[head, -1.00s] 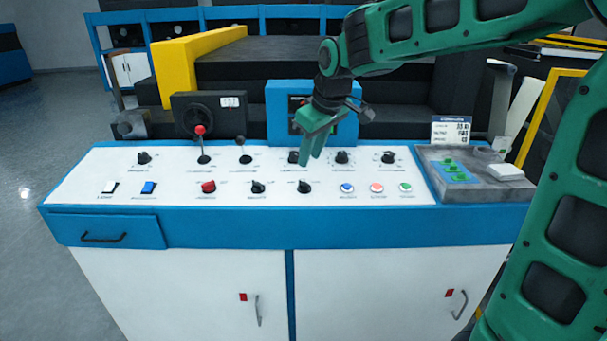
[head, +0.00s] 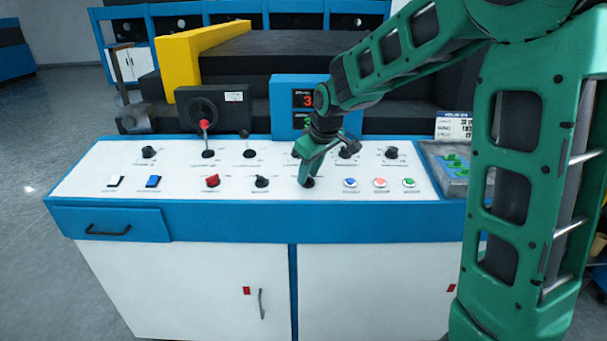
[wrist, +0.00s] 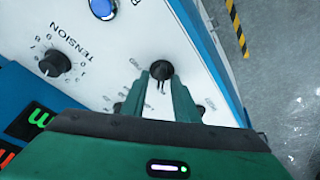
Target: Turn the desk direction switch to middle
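The desk panel holds several black rotary switches; their labels are too small to read in the head view. My gripper (head: 305,180) points down at the rightmost black switch of the front row (head: 309,183), which its fingers partly hide. In the wrist view this black switch (wrist: 161,69) shows at the tips of my gripper (wrist: 160,78). The two green fingers are apart, one on each side of it; I cannot tell whether they touch it. The printing around the switch is partly hidden, so its setting is unclear.
A blue button (wrist: 102,8) and the tension knob (wrist: 55,63) are close by in the wrist view. Lit push buttons (head: 380,182) are to the right, a black switch (head: 261,181) and a red switch (head: 212,181) to the left. A blue display box (head: 290,95) stands behind.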

